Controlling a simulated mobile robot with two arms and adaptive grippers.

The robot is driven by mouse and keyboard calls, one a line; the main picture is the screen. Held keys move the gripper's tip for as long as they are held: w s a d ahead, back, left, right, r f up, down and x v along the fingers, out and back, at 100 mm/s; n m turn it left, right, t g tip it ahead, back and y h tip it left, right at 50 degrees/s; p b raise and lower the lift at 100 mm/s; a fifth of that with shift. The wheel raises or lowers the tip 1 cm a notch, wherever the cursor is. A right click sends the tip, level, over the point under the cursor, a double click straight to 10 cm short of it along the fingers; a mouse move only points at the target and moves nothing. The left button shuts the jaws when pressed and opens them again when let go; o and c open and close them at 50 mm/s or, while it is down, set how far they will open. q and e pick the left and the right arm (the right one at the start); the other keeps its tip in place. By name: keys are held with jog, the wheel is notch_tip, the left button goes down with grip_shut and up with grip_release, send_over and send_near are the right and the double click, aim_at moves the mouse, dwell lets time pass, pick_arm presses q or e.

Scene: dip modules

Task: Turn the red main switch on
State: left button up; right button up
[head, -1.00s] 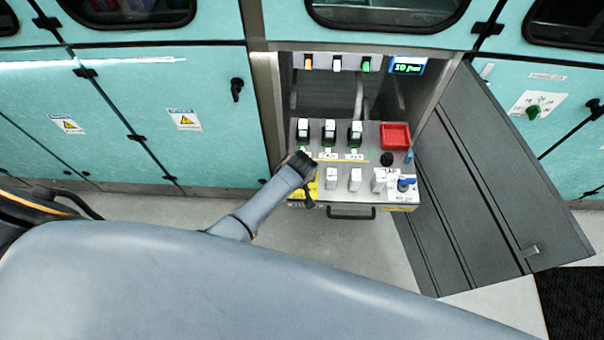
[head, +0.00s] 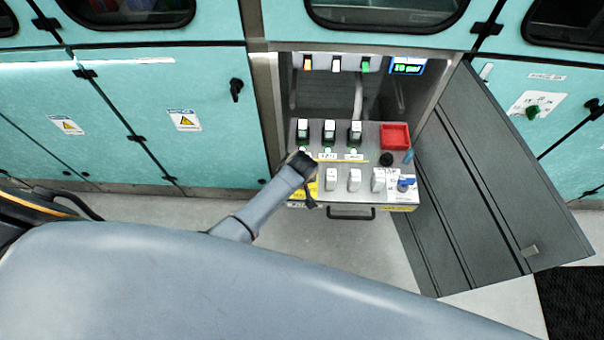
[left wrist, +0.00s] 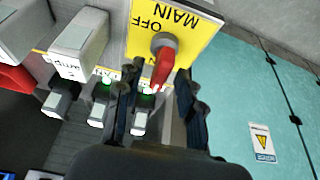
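The red main switch (left wrist: 161,68) shows in the left wrist view on a yellow plate (left wrist: 199,38) with upside-down lettering, MAIN and OFF. Its handle points down the picture, toward my gripper. My left gripper (left wrist: 155,85) is open, one dark finger on each side of the handle's end. I cannot tell if either finger touches it. In the head view my left gripper (head: 302,165) is at the left edge of the pulled-out panel and hides the switch. Part of the yellow plate (head: 312,187) shows below it. My right gripper is not in view.
The panel (head: 374,143) holds several black and white modules, a red tray (head: 395,136) and a blue knob (head: 405,185). A grey door (head: 480,170) stands open at the right. Teal cabinets line the back; the floor in front is open.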

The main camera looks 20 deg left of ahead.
pick_arm(q)
jog(key=v, duration=1.2)
jog(key=shift+w, duration=0.1)
jog(key=s+a+f+m+g+b, duration=0.1)
jog(key=s+f+b, duration=0.15)
jog(key=f, duration=0.65)
jog(key=s+a+f+m+b, duration=0.1)
jog(key=s+f, duration=0.3)
jog(key=f, duration=0.5)
jog(key=s+a+f+m+g+b, duration=0.1)
jog(key=s+a+f, duration=0.3)
jog(key=s+f, duration=0.8)
jog(key=s+a+f+m+g+h+b, duration=0.1)
jog(key=s+a+f+m+b, duration=0.1)
jog(key=s+f, duration=1)
jog(key=s+a+b, duration=0.1)
jog(key=s+b, duration=0.1)
jog(key=s, duration=0.5)
jog(key=shift+s+a+m, duration=0.35)
jog(key=shift+m, duration=0.05)
